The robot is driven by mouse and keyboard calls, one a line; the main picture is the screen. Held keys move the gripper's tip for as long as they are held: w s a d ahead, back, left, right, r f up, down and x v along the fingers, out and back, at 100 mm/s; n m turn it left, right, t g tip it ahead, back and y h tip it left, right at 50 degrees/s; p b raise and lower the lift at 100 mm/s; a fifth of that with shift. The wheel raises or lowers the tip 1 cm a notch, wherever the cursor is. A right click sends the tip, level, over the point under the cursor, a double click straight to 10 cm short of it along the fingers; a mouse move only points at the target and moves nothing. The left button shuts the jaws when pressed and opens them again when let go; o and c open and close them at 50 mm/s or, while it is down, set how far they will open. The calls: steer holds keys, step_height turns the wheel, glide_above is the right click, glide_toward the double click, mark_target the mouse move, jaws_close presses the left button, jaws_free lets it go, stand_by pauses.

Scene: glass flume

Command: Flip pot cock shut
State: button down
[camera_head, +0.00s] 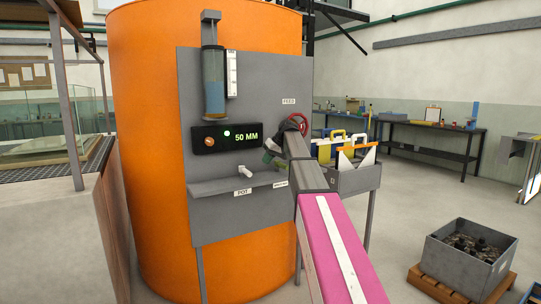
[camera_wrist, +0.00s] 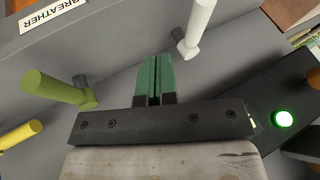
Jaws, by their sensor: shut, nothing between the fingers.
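The pot cock has a white lever (camera_head: 245,172) above the "POT" label (camera_head: 243,192) on the grey panel. In the wrist view the white lever (camera_wrist: 197,27) is at the upper right, with its grey pivot at its lower end. My gripper (camera_wrist: 154,80) has green fingers pressed together with nothing between them. The fingers lie between the white lever and a green lever (camera_wrist: 58,90), apart from both. In the head view my gripper (camera_head: 268,157) is in front of the panel, right of the white lever and partly hidden by my arm.
The green lever is near the "BREATHER" label (camera_wrist: 52,12), and a yellow lever (camera_wrist: 20,135) is farther left. A black display box (camera_head: 226,137) reads 50 MM above the cocks. A glass pot (camera_head: 213,85) with blue liquid and a red handwheel (camera_head: 297,123) are nearby.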

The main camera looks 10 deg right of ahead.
mark_target(245, 172)
steer(key=x, duration=0.3)
steer(key=shift+a+f, duration=0.15)
steer(key=shift+f, duration=0.05)
steer(key=shift+s+a+f, duration=0.15)
steer(key=shift+a+f, duration=0.05)
steer(key=shift+a, duration=0.35)
steer(key=shift+s+a+f, duration=0.15)
steer(key=shift+a+f, duration=0.05)
steer(key=shift+a, duration=0.35)
steer(key=shift+s+a+f, duration=0.1)
steer(key=shift+a, duration=0.35)
steer(key=shift+s+a+f, duration=0.1)
steer(key=shift+s+a, duration=0.05)
steer(key=shift+a, duration=0.3)
steer(key=shift+s+a, duration=0.1)
